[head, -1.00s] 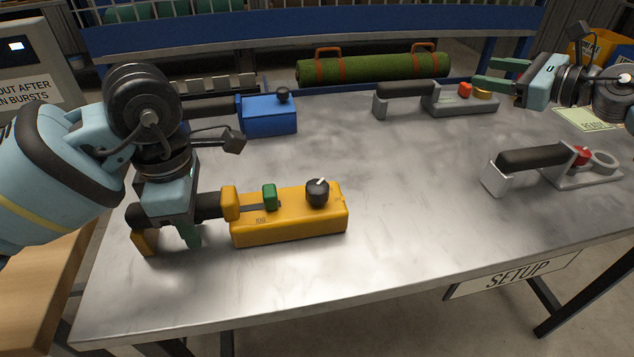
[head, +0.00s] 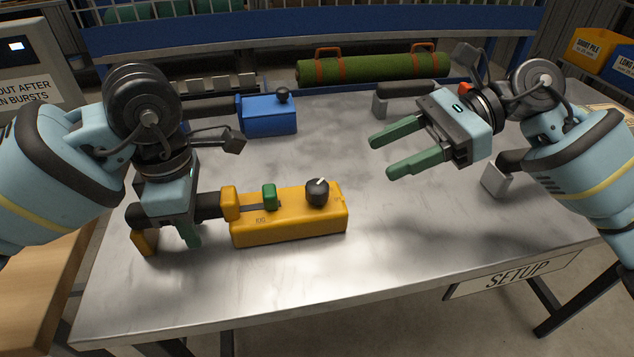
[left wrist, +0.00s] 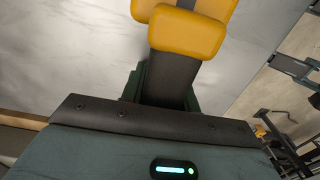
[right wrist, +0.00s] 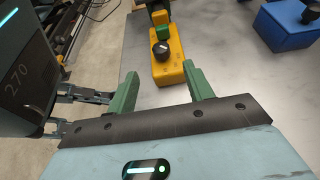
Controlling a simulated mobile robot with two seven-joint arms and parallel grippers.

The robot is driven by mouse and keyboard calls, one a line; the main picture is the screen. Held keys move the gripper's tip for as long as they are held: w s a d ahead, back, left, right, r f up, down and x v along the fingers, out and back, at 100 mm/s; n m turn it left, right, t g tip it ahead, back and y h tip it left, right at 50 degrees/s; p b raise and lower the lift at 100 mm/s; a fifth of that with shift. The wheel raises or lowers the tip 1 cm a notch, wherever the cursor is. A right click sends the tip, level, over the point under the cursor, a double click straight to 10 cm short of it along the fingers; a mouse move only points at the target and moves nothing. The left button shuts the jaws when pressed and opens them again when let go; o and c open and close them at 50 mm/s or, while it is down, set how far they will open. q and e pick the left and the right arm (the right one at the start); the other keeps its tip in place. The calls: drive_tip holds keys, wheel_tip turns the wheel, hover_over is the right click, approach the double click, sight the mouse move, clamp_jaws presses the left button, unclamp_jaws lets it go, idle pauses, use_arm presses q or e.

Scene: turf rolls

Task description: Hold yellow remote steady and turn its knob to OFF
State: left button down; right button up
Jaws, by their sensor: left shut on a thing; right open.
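The yellow remote (head: 290,222) lies on the table's near left part. Its black knob (head: 317,192) with a white pointer mark sits toward its right end, and a green slider (head: 270,197) is left of it. My left gripper (head: 178,232) is shut on the remote's black handle (head: 210,206); the handle also shows in the left wrist view (left wrist: 172,78). My right gripper (head: 380,156) is open and empty above the table, to the right of the knob and apart from it. In the right wrist view the knob (right wrist: 161,49) appears ahead, between and beyond the fingers. The OFF mark is not readable.
A blue remote (head: 268,116) stands behind the yellow one. Grey remotes, one with a pale end block (head: 495,180), are partly hidden by my right arm. A green turf roll (head: 372,68) lies at the back. The metal table (head: 400,245) is clear at front.

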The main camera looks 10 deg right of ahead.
sight(322, 184)
drive_tip(key=x, duration=1.2)
drive_tip(key=shift+c, duration=0.2)
drive_tip(key=c, duration=0.9)
